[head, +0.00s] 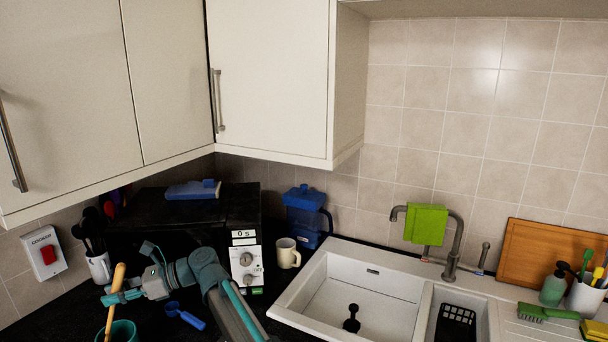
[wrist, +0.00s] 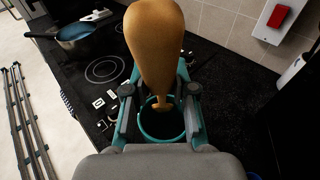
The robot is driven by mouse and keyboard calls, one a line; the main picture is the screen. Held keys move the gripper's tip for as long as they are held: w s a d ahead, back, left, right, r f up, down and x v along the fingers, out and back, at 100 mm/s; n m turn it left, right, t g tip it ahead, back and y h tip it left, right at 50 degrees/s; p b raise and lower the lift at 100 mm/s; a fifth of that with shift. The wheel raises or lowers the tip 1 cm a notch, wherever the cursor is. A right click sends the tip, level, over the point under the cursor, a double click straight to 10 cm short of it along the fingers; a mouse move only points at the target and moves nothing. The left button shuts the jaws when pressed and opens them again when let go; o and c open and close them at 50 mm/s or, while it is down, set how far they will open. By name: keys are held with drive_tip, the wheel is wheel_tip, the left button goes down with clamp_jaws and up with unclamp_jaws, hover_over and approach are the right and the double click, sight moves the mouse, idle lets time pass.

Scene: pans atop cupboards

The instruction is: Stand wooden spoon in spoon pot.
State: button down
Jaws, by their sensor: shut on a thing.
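The wooden spoon (head: 118,279) is held near upright, slightly tilted, with its wide end up. In the wrist view the wide end of the spoon (wrist: 155,45) fills the upper middle. My gripper (head: 116,297) is shut on the spoon; in the wrist view its fingers (wrist: 160,98) lie on either side of it. A teal round pot (head: 124,327) stands on the dark worktop at the bottom left. In the wrist view the pot (wrist: 145,126) lies beneath the spoon, with a dark opening. I cannot tell whether the spoon's lower end is inside the pot or just above it.
A white pot of dark utensils (head: 100,267) stands behind my gripper. A blue scoop (head: 185,316) lies right of the teal pot. A microwave (head: 245,262), cream mug (head: 287,253) and sink (head: 350,290) are further right. The hob carries a pan (wrist: 80,38).

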drive_tip(key=c, duration=0.9)
unclamp_jaws()
drive_tip(key=shift+o, duration=0.2)
drive_tip(key=shift+d, duration=0.1)
drive_tip(key=v, duration=1.2)
